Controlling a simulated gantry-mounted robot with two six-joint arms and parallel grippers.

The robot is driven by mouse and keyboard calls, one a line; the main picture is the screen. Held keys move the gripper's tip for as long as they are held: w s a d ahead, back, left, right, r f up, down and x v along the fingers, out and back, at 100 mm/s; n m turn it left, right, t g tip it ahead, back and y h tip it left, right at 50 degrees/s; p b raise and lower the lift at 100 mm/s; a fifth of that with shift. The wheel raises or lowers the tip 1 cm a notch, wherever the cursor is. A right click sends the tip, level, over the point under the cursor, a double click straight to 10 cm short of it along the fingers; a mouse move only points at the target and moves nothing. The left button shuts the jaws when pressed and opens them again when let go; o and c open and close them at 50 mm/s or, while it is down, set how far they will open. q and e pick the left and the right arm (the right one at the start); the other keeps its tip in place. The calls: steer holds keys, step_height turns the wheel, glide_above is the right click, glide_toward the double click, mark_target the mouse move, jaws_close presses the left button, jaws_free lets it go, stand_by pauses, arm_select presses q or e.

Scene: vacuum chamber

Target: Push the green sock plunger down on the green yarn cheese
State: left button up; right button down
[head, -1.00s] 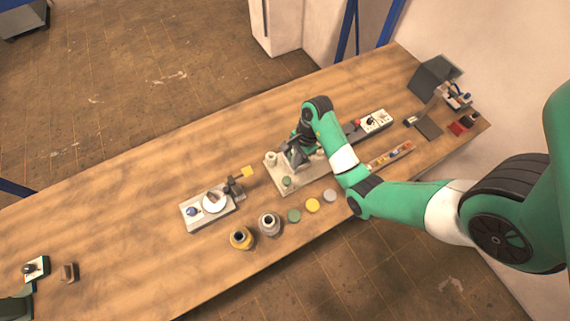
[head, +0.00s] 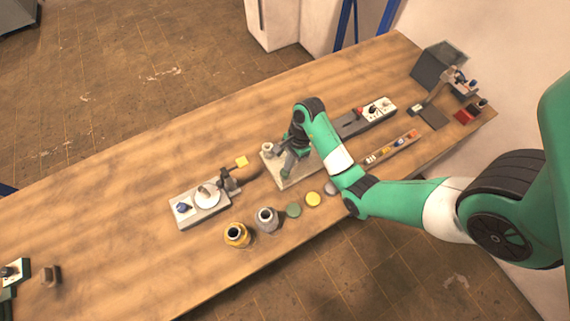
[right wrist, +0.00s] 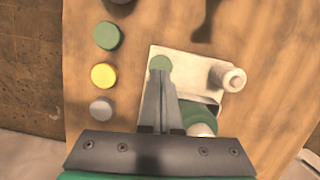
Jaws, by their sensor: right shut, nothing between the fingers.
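A round green top (right wrist: 159,62), apparently that of the green sock plunger, stands at one corner of a pale plate (right wrist: 155,50). My right gripper (right wrist: 161,74) is shut and empty. Its fingertips are right at the near edge of this green top in the right wrist view; I cannot tell if they touch it. My left gripper is not in view.
A white post (right wrist: 233,79) rises from the plate close to the fingers. A device with a white dial (head: 207,196) stands left. The table's back left is clear.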

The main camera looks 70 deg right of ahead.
steer(key=shift+f, duration=0.2)
step_height(320, 180, down, 3)
steer(key=b, duration=0.3)
steer(key=shift+r+p, duration=0.3)
steer(key=d, duration=0.1)
steer(key=s+d+r+p, duration=0.1)
steer(key=shift+s+d, duration=0.3)
steer(key=shift+a, duration=0.1)
